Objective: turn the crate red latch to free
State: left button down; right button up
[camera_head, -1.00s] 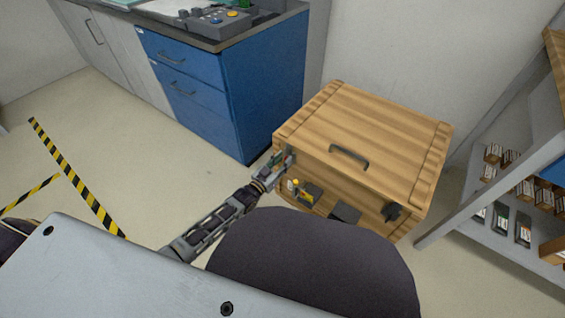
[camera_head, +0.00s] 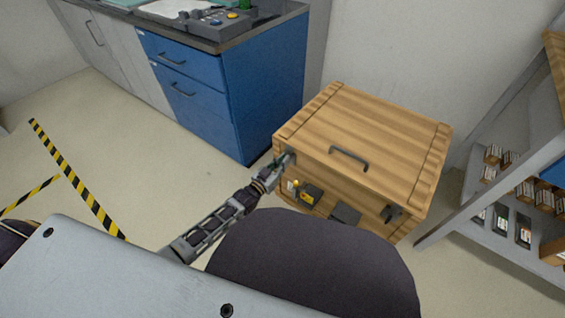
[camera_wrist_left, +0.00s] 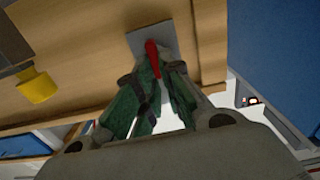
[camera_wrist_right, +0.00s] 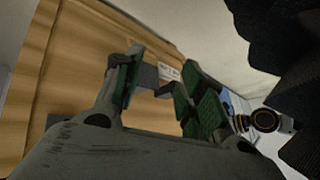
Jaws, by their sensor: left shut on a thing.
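The wooden crate (camera_head: 365,125) stands on the floor against the wall, lid down. The red latch (camera_wrist_left: 153,52) sits on a grey plate (camera_wrist_left: 140,40) at the crate's left front. My left gripper (camera_head: 279,162) is at that corner, shut on the red latch; in the left wrist view its green-padded fingers (camera_wrist_left: 158,84) close around the lever and hide part of it. My right gripper (camera_wrist_right: 158,92) is open, its fingers apart near a dark grey latch (camera_wrist_right: 150,75) on the crate. I cannot tell whether they touch it.
A yellow item (camera_head: 304,192) shows low on the crate. A blue drawer cabinet (camera_head: 262,95) stands left, a shelf rack (camera_head: 497,225) with boxes right. Open floor lies at left.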

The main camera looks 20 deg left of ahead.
jog(key=shift+r, duration=0.1)
pick_arm(q)
jog(key=n, duration=0.5)
jog(key=a+f+n, duration=0.1)
jog(key=n, duration=1)
jog(key=shift+w+a+f, duration=0.25)
jog(key=shift+w+a, duration=0.05)
pick_arm(e)
jog(key=shift+s+d, duration=0.15)
jog(key=shift+s, duration=0.15)
pick_arm(q)
jog(key=c, duration=1.7)
grip_release()
jog(key=shift+o, duration=0.7)
pick_arm(e)
jog(key=shift+w+r, duration=0.15)
jog(key=shift+w, duration=0.2)
